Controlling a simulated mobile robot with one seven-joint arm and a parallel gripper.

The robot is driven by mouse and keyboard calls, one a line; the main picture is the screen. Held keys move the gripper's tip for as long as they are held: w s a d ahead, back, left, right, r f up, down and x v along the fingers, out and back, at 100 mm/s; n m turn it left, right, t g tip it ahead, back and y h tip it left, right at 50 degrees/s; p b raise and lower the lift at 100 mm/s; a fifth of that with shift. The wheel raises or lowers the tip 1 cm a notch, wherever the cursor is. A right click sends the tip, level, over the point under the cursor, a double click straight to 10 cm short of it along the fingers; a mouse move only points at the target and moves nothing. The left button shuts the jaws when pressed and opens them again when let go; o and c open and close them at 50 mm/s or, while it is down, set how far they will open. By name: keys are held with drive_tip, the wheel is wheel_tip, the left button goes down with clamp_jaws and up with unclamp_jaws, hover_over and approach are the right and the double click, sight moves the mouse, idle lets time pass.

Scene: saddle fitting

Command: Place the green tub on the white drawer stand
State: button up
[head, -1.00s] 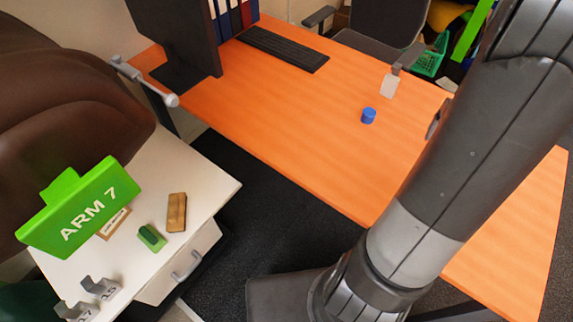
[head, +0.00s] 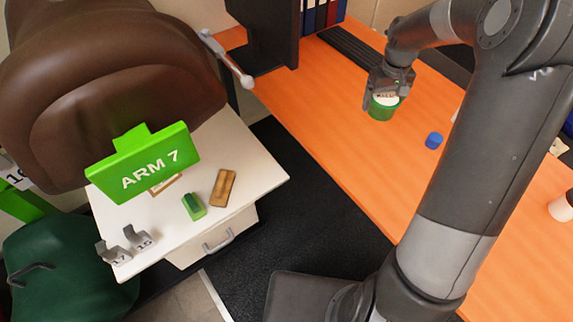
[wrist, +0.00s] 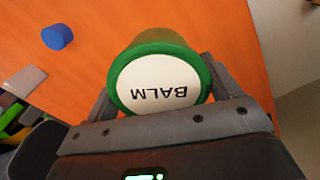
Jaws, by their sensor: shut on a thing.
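The green tub (head: 383,110) has a white lid marked "BALM".
On the stand are a green "ARM 7" sign (head: 145,165), a green-topped block (head: 194,206), a wooden block (head: 223,187) and grey numbered holders (head: 138,237). Its right front corner is bare. A brown saddle (head: 110,80) rises behind. A blue cap (head: 434,140) lies on the desk (head: 350,165).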

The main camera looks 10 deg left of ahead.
drive_tip(key=s+a+n, duration=0.3)
drive_tip(key=a+n, duration=0.4)
drive_tip(key=a, duration=2.8)
wheel_tip(320, 180, down, 19)
drive_tip(key=a+f, duration=0.2)
drive_tip(key=a, duration=0.1)
drive_tip(key=s+a+f, duration=0.1)
drive_tip(key=a+f, duration=0.1)
drive_tip(key=a, duration=0.2)
drive_tip(key=s+a+f, duration=0.1)
drive_tip(key=a+f, duration=0.1)
drive_tip(key=a, duration=0.1)
drive_tip(key=shift+a+f, duration=0.25)
drive_tip(key=shift+a, duration=0.1)
drive_tip(key=shift+a+f, duration=0.3)
drive_tip(key=shift+a, duration=0.1)
drive_tip(key=shift+f, duration=1.9)
drive_tip(key=shift+f, duration=0.15)
drive_tip(key=o, duration=0.8)
drive_tip(key=shift+o, duration=0.4)
